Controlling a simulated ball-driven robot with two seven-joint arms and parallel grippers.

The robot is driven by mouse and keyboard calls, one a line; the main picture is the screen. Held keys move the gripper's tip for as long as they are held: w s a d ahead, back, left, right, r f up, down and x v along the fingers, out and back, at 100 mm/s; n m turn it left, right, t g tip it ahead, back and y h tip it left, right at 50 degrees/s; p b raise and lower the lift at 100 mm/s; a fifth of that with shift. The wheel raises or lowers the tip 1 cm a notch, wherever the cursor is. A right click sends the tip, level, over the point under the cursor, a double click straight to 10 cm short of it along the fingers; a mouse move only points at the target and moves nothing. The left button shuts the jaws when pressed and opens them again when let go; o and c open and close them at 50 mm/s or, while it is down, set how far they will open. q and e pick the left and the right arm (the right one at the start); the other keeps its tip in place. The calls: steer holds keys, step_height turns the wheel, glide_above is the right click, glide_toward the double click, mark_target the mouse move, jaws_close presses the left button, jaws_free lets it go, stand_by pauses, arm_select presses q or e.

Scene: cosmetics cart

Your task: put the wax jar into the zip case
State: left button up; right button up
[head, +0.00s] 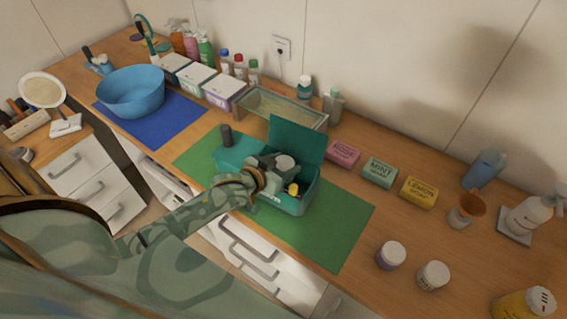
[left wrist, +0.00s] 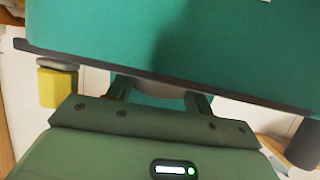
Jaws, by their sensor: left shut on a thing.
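The teal zip case (head: 291,205) stands on the green mat with its lid (head: 297,141) raised at the back. My left gripper (head: 275,165) is at the open case and shut on a round jar with a pale lid (head: 286,161), which I take as the wax jar. My gripper hides much of the jar, so I cannot tell whether it touches the case floor. In the left wrist view a grey part of the jar (left wrist: 160,93) shows between the fingers, below the teal lid (left wrist: 180,40). A small yellow item (head: 293,188) shows in the case. My right gripper is out of view.
Left of the case are a teal surface (head: 232,155) and a dark cylinder (head: 226,136). A glass bin (head: 283,107) and several soap boxes (head: 380,172) line the back. Two white-lidded jars (head: 391,255) (head: 433,275) stand right. The green mat (head: 335,238) is clear at right.

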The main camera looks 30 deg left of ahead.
arm_select(q)
steer(key=shift+f, duration=0.4)
steer(key=o, duration=1)
steer(key=shift+r, duration=0.2)
steer(key=shift+r+p+v, duration=0.25)
steer(key=shift+p+v, duration=0.25)
steer(key=shift+v, duration=2.6)
steer(key=shift+r+p+v, duration=0.2)
steer(key=shift+p+v, duration=0.25)
steer(key=shift+v, duration=2.6)
steer(key=shift+w, duration=0.15)
